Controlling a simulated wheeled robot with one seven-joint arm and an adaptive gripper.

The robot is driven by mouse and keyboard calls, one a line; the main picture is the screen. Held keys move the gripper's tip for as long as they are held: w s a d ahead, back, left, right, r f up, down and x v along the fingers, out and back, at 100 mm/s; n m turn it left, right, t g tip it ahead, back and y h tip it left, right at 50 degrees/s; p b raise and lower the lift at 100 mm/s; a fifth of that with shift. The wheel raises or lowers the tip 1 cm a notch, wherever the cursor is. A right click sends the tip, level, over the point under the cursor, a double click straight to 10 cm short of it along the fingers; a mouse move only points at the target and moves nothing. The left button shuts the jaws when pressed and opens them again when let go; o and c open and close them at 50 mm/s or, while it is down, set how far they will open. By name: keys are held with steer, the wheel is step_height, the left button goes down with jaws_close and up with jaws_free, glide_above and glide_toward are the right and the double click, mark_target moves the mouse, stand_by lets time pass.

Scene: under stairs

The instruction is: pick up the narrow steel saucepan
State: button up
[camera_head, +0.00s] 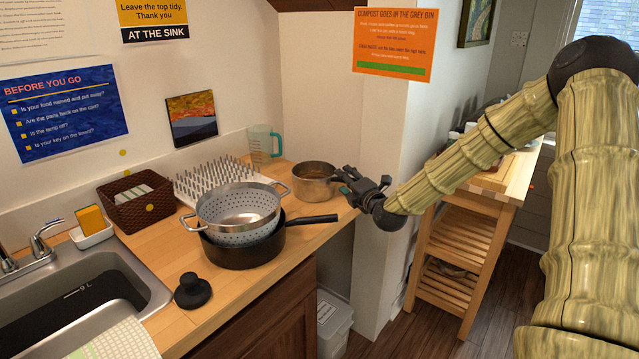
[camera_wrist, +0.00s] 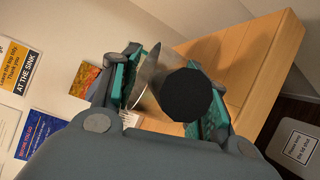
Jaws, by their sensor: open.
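The narrow steel saucepan (camera_head: 314,186) stands upright at the right end of the wooden counter, near the wall corner. My gripper (camera_head: 350,184) is at its right side, where the handle lies, and hides most of the handle. In the wrist view a dark, many-sided handle end (camera_wrist: 186,95) shows between the two teal finger pads of my gripper (camera_wrist: 168,98). A bright strip of the steel saucepan (camera_wrist: 147,78) shows behind it. The fingers are open on either side of the handle; contact cannot be told.
A steel colander (camera_head: 238,207) sits in a black pan (camera_head: 240,252) to the left; its handle (camera_head: 312,220) points toward the saucepan's front. A measuring jug (camera_head: 264,143) and spiked drying rack (camera_head: 215,180) stand behind. The wall corner (camera_head: 375,140) is close behind my gripper.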

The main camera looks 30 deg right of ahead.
steer(key=shift+w, duration=0.1)
jaws_close()
steer(key=shift+r, duration=0.1)
stand_by(0.6)
steer(key=shift+r+b, duration=0.55)
steer(key=shift+r, duration=4.45)
